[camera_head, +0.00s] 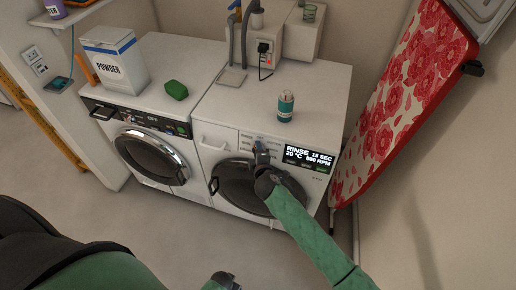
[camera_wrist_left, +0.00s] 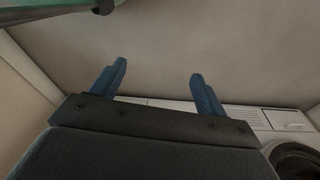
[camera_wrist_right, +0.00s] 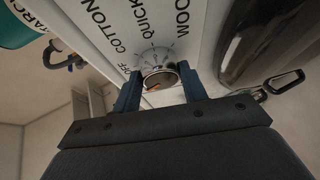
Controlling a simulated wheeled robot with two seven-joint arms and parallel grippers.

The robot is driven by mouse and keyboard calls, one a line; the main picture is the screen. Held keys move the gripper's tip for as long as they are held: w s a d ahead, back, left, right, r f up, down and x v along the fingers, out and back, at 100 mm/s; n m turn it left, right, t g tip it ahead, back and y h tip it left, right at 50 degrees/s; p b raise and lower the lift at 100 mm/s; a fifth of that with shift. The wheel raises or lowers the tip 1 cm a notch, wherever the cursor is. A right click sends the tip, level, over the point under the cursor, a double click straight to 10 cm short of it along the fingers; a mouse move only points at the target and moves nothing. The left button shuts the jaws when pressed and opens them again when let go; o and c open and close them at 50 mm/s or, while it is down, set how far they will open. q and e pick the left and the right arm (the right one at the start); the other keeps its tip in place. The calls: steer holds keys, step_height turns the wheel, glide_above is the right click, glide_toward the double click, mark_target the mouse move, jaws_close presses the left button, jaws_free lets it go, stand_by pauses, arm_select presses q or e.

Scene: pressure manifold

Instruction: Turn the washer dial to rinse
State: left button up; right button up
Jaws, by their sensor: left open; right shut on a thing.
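The right washer (camera_head: 228,160) has a display (camera_head: 308,159) reading RINSE, 15 SEC, 20 °C, 800 RPM. Its round silver dial (camera_wrist_right: 160,76) shows in the right wrist view, with an orange mark on it and labels OFF, COTTON, QUICK and part of WOOL around it. My right gripper (camera_head: 261,150) is at the washer's front panel and hides the dial in the head view. In the right wrist view the right gripper (camera_wrist_right: 160,88) is shut on the dial, one finger on each side. My left gripper (camera_wrist_left: 157,83) is open and empty, away from the dial.
A second washer (camera_head: 150,150) stands at left, with a powder box (camera_head: 115,60) and green block (camera_head: 176,90) on top. A bottle (camera_head: 286,106) stands on the right washer. A floral ironing board (camera_head: 405,90) leans at right. The floor in front is clear.

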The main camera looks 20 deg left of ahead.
steer(key=n+p, duration=0.1)
steer(key=p, duration=0.2)
steer(key=shift+g, duration=0.4)
arm_select(q)
steer(key=s+a+f, duration=0.3)
steer(key=s+f, duration=0.1)
steer(key=f, duration=0.3)
steer(key=shift+s+a+p, duration=0.2)
steer(key=shift+s+p, duration=0.1)
steer(key=shift+s, duration=0.05)
arm_select(e)
steer(key=shift+n+h, duration=0.3)
steer(key=shift+n, duration=0.1)
steer(key=o, duration=1)
steer(key=shift+c, duration=0.2)
steer(key=shift+s+d, duration=0.1)
steer(key=shift+s, duration=0.15)
arm_select(q)
steer(key=w+d+r+b, duration=0.1)
steer(key=r, duration=0.1)
steer(key=w+d+r+b, duration=0.1)
steer(key=w, duration=0.1)
steer(key=shift+w+r, duration=0.15)
steer(key=shift+r, duration=0.2)
arm_select(e)
steer(key=v, duration=0.7)
